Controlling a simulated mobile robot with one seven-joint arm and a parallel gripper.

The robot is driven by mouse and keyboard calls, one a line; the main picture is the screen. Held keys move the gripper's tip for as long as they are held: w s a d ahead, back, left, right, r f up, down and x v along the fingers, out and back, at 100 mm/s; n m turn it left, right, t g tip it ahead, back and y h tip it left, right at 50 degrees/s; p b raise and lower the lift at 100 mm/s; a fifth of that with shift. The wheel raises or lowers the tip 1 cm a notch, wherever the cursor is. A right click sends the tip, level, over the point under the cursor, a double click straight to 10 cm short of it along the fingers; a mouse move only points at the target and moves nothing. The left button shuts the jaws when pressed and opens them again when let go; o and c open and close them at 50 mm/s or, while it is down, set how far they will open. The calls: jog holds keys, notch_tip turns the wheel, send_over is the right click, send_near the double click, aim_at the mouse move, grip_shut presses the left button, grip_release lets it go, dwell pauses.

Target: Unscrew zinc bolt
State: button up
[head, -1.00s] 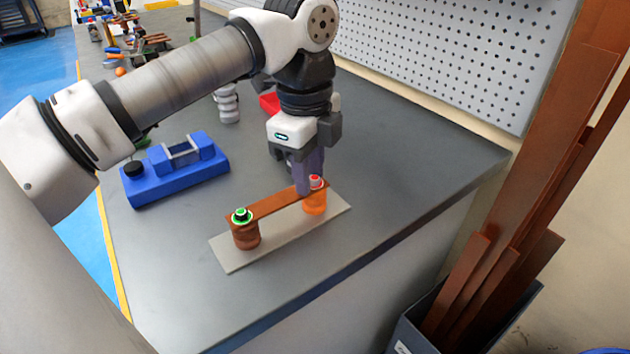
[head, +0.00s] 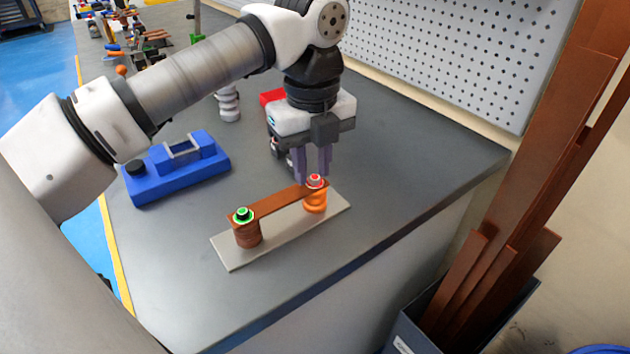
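Two bolts top the ends of a copper busbar. The right bolt (head: 315,181) has a pale head with red marking, probably the zinc one, above an orange insulator (head: 315,202). The left bolt (head: 243,214) is black with a green ring, above a brown insulator (head: 248,234). The busbar (head: 280,201) spans both. My gripper (head: 313,176) points down at the right bolt. Its two fingers show a narrow gap, about as wide as the bolt head. I cannot tell whether they touch the head or stand just behind or above it.
The insulators stand on a pale plate (head: 236,256) on the grey bench. A blue device (head: 175,168) lies to the left, with a ribbed grey post (head: 228,104) and a red item (head: 272,97) behind. A perforated panel (head: 450,50) borders the back. Bare bench lies right of the plate.

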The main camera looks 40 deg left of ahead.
jog(key=m, duration=0.5)
jog(key=shift+w+m, duration=0.1)
jog(key=shift+m, duration=0.3)
jog(key=shift+p, duration=0.3)
jog(key=shift+m, duration=0.5)
jog(key=shift+d, duration=0.25)
jog(key=shift+c, duration=0.5)
grip_shut()
